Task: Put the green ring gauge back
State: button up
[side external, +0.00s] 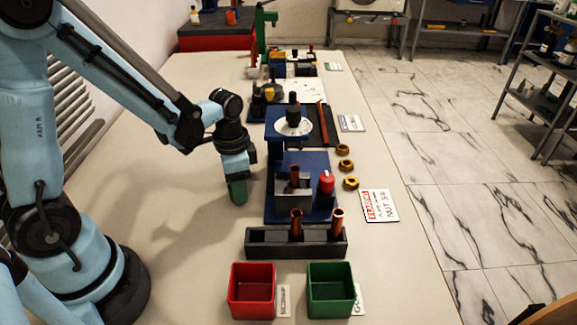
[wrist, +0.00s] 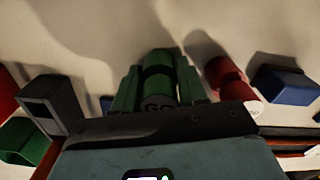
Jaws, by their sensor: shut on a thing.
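In the side view my gripper (side external: 237,188) points down, low over the table left of the blue fixture. The green there cannot be clearly split into finger and gauge, and I cannot tell whether it touches the table.
A dark rack (side external: 265,243) with copper-coloured pins stands in front of the fixture. A red bin (side external: 252,312) and a green bin (side external: 330,310) are nearest the camera. Brass nuts (side external: 344,165) and a card (side external: 378,205) lie at right. The table left of the fixture is clear.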

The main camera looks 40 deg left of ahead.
jog(key=shift+f, duration=0.15)
jog(key=o, duration=1.1)
notch_tip(320, 180, up, 12)
jog(key=shift+r, duration=0.15)
jog(key=shift+s+d+r+n+t, duration=0.2)
jog(key=shift+s+n+t, duration=0.2)
jog(key=shift+t, duration=0.1)
jog(key=shift+s+d+r+n+t, duration=0.15)
jog(key=shift+s+d+n+t, duration=0.1)
jog(key=shift+n+t, duration=0.2)
jog(key=n+t, duration=0.1)
jog(key=s+d+n+t, duration=0.1)
jog(key=t, duration=0.1)
jog(key=n+t, duration=0.2)
jog(key=shift+s+d+r, duration=0.2)
jog(key=shift+s+r, duration=0.05)
jog(key=shift+r, duration=0.05)
